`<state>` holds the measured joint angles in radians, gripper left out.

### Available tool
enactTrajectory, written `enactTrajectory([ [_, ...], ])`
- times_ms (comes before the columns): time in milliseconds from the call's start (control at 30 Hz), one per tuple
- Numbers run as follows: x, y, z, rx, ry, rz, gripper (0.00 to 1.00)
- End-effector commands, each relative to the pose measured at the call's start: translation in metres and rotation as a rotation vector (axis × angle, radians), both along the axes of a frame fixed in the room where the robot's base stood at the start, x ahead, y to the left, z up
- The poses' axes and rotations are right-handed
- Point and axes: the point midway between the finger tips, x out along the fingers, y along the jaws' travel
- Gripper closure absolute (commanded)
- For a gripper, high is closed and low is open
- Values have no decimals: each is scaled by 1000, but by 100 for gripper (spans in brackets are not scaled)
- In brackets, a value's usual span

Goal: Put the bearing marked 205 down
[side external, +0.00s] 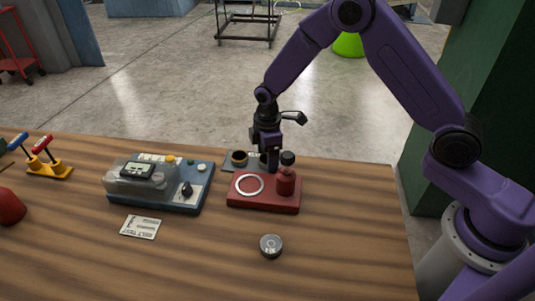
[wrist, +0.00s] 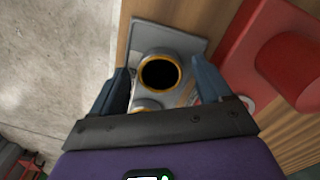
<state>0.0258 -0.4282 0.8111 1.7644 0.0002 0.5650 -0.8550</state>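A small round grey bearing (side external: 271,245) with a dark top lies alone on the table at the front. It has pale marks on its face, too small to read for certain. My gripper (side external: 272,166) points down behind the red fixture, well away from that bearing. In the wrist view my gripper (wrist: 165,88) has its two fingers wide apart, with nothing gripped between them. Below and between the fingers is a grey plate (wrist: 187,42) with a brass-rimmed round socket (wrist: 160,73). A second socket (wrist: 146,104) is partly hidden by my gripper.
The red fixture (side external: 263,203) with a pale ring (side external: 250,184) and a black-topped post (side external: 287,178) stands in front of my gripper. A blue-grey tester (side external: 165,195), a printed card (side external: 140,227) and a yellow tool stand (side external: 50,171) are to the left. The front right table is clear.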

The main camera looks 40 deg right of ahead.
Motion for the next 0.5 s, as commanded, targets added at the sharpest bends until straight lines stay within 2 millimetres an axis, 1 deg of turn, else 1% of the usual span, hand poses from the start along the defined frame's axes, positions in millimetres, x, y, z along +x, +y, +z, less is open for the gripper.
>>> enactTrajectory([
  [267, 0, 0, 2, 0, 0, 0, 23],
  [367, 0, 0, 9, 0, -2, 0, 23],
  [500, 1, 0, 30, 2, -5, 0, 23],
])
